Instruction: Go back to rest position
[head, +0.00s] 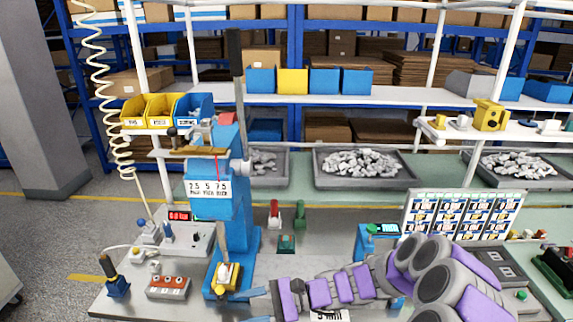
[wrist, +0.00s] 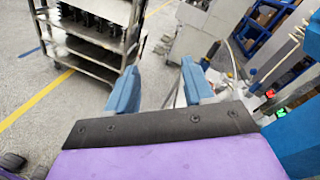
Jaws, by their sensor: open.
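My gripper (head: 262,306) is at the bottom middle of the head view, low over the front of the grey workbench (head: 320,240). Its two blue fingers are apart with nothing between them. In the wrist view the open fingers (wrist: 158,85) point out past the bench toward the floor and a shelf cart. My arm with purple panels reaches in from the lower right of the head view. A blue press (head: 232,225) stands just left of my gripper, with a small yellow part (head: 228,277) at its base.
Left of the press are a button box (head: 168,287), a joystick (head: 115,278) and a red display (head: 179,216). Red and green pieces (head: 287,214) stand behind my gripper. A label board (head: 460,214) is at right. A metal shelf cart (wrist: 95,35) stands on the floor.

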